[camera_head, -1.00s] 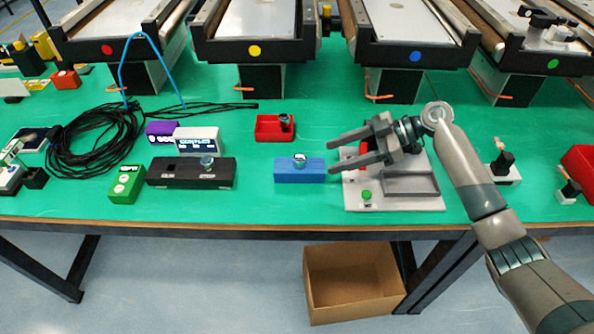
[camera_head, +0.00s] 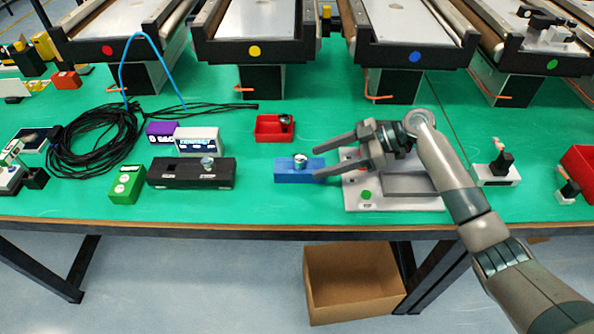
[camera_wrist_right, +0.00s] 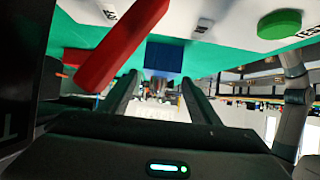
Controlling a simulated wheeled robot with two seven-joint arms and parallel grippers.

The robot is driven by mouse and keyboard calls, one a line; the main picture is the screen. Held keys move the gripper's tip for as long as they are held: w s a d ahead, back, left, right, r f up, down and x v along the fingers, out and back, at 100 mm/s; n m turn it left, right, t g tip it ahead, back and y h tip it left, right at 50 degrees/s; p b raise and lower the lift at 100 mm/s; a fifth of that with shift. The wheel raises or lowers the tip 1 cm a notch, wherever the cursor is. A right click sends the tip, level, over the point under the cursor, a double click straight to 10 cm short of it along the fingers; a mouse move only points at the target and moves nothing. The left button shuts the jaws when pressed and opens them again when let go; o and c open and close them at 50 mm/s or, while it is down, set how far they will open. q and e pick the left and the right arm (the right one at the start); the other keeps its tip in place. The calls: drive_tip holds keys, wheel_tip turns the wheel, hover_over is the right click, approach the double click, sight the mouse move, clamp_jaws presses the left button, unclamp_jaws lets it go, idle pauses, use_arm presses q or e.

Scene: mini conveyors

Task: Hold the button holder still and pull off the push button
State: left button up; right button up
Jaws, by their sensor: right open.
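The button holder, a blue block (camera_head: 292,177), sits on the green table near its front edge. The push button (camera_head: 300,159), a round silver piece, stands upright on top of it. My right gripper (camera_head: 318,162) is just right of the block, with its fingers apart and pointing left towards it. Its fingertips are close to the block's right end; I cannot tell whether they touch. The right wrist view shows the blue block (camera_wrist_right: 165,56) beyond the open fingers (camera_wrist_right: 160,82), with nothing between them. My left gripper is not in view.
Below my right gripper lies a grey panel (camera_head: 400,203) with a green button (camera_head: 366,196) and a red bar (camera_wrist_right: 120,45). A red tray (camera_head: 262,137) is behind the block. A black box (camera_head: 190,182) stands to the left. Green table is clear between them.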

sight(311, 165)
drive_tip(key=b+x, duration=0.1)
drive_tip(key=x, duration=0.2)
drive_tip(key=shift+a+f, duration=0.2)
drive_tip(key=shift+a, duration=0.05)
drive_tip(key=shift+a+f+b, duration=0.35)
drive_tip(key=shift+a+b, duration=0.05)
drive_tip(key=shift+a, duration=0.2)
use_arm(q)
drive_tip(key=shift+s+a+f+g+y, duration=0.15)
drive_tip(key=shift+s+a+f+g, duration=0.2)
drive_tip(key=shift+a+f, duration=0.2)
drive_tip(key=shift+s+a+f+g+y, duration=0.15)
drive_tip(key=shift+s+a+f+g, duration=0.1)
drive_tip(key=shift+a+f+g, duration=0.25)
use_arm(e)
drive_tip(key=shift+a+f, duration=0.15)
drive_tip(key=shift+a, duration=0.4)
drive_tip(key=c, duration=0.6)
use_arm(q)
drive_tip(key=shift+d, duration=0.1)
use_arm(e)
drive_tip(key=shift+c, duration=0.2)
use_arm(q)
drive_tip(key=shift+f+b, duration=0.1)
drive_tip(key=shift+b, duration=0.2)
use_arm(e)
drive_tip(key=shift+f, duration=0.2)
